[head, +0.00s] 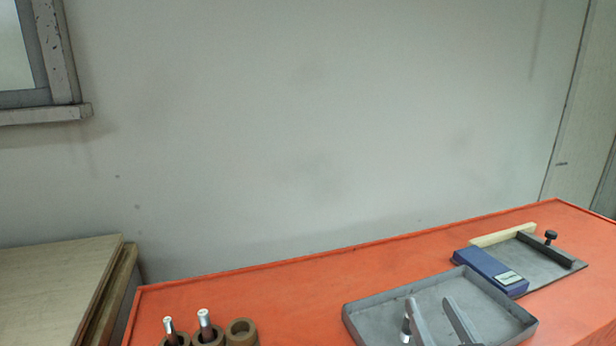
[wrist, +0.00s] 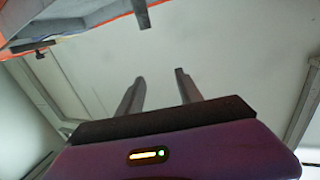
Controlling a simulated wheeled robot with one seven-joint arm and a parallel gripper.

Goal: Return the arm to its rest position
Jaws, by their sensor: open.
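My gripper (head: 431,306) shows at the bottom edge of the head view, its two grey fingers pointing up in front of the grey tray. In the wrist view my gripper (wrist: 159,77) has its fingers spread with nothing between them, with plain wall behind. The rest of my arm is out of the head view.
A grey tray (head: 355,318) on the orange bench (head: 290,300) holds a small dark cylinder with a silver top (head: 406,328). Right of it is a blue box (head: 490,270) on a grey plate with a black knob (head: 551,237). Brown round holders (head: 242,333), two with silver-topped pieces, stand front left.

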